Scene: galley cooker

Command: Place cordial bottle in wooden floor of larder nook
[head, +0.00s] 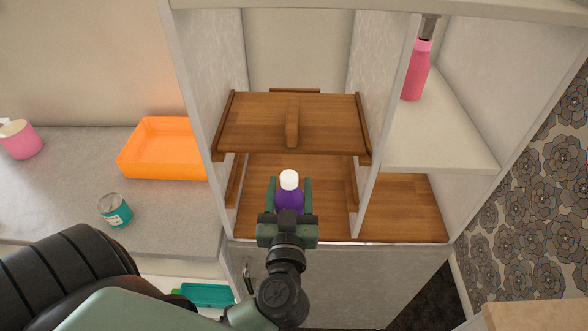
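A purple bottle with a white cap, which I take for the cordial bottle (289,198), is upright between the fingers of my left gripper (290,196). Both green fingers lie against its sides. The gripper reaches into the larder nook from the front, below the slanted-looking wooden shelf. The wooden floor (330,222) of the nook shows around and behind the bottle. The gripper body hides the bottle's base, so I cannot tell whether it touches the floor. My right gripper is not in view.
The wooden shelf (245,125) hangs over the nook, with upright partitions on both sides. A pink bottle (416,75) stands on a white shelf (445,140) at right. An orange tray (165,172), a teal tin (116,212) and a pink pot (20,142) are on the left counter.

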